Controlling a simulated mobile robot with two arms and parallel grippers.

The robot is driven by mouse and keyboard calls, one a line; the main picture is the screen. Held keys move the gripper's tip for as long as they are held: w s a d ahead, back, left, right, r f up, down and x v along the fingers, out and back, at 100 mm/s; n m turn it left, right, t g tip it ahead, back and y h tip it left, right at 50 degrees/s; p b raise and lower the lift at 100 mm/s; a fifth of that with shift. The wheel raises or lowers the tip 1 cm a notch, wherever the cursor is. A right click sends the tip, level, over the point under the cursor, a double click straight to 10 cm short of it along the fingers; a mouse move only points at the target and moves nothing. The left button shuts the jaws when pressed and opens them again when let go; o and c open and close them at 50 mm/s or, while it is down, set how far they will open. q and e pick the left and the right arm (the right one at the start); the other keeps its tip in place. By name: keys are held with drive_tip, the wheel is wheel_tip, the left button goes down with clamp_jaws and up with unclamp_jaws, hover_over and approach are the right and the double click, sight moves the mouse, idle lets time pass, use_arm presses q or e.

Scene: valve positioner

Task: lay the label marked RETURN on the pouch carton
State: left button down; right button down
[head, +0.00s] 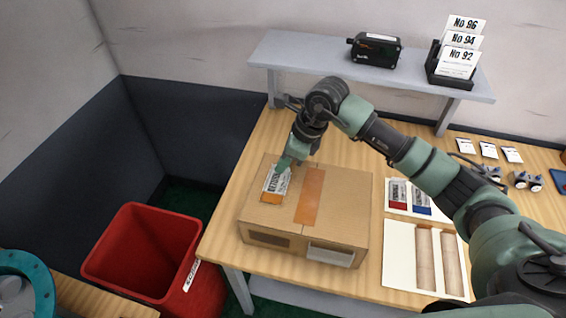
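The pouch carton (344,190) is a closed brown box on the wooden table, with an orange-brown strip across its top. A white label (275,182) with dark lettering that seems to read RETURN, and an orange band at its lower end, is at the left part of the carton's top. It looks flat on or just above the cardboard; I cannot tell which. My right gripper (284,164) points down at the label's upper end, its tips at or touching it. The fingers are too small and hidden to show whether they grip it. My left gripper is out of view.
A red bin (141,250) stands left of the table. A grey shelf (300,50) behind holds a black device (375,50) and a rack of numbered cards (457,62). Right of the carton lie a white sheet with brown rolls (425,262) and small red and blue items (420,200).

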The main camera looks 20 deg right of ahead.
drive_tip(key=shift+f, duration=0.15)
drive_tip(key=c, duration=1.6)
unclamp_jaws()
